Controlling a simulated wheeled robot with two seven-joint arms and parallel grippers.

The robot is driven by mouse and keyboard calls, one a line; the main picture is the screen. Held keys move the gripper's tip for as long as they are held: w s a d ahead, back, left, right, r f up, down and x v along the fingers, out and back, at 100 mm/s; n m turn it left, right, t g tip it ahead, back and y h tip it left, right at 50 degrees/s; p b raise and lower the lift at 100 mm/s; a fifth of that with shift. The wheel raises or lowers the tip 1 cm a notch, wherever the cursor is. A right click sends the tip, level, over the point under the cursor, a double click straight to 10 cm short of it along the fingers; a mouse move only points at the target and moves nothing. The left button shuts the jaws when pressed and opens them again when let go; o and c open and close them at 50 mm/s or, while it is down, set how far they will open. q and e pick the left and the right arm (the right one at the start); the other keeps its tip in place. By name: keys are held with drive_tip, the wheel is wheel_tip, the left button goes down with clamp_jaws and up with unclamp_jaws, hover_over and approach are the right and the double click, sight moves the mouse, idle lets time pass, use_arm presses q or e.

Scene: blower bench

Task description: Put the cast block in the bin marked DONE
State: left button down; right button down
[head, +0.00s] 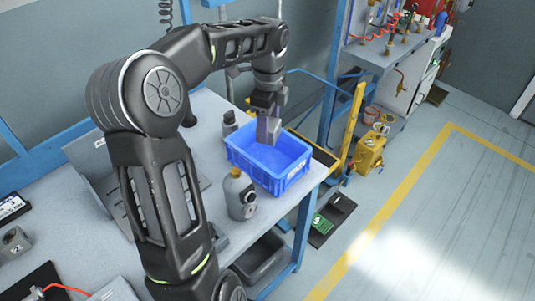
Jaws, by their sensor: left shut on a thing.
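The grey cast block (268,132) hangs from my left gripper (270,108), which is shut on it. The gripper points down, with the block over the far part of a blue bin (257,172). The bin stands on the bench near its right end, and its visible floor is bare. A small white label is on the bin's near right side, but its lettering is too small to read. I cannot tell whether the block's lower end is above the rim or just inside it. My right gripper is not in view.
A grey bottle-shaped part (238,194) stands close to the bin's near left side, and another (229,122) stands behind it. A dark tray (262,262) sits below the bench edge. A yellow frame (350,128) stands right of the bench, and the floor beyond is open.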

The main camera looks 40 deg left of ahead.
use_arm(q)
drive_tip(key=shift+w+a+f, duration=0.45)
drive_tip(key=shift+f, duration=0.25)
drive_tip(key=shift+s+d+r, duration=0.15)
drive_tip(key=shift+r, duration=0.05)
drive_tip(key=shift+f, duration=2.55)
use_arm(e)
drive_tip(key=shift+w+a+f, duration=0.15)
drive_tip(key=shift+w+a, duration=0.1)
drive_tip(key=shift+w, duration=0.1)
use_arm(q)
drive_tip(key=shift+f, duration=0.1)
hover_over(268, 163)
wheel_tip(268, 163, down, 4)
drive_tip(key=shift+f, duration=0.4)
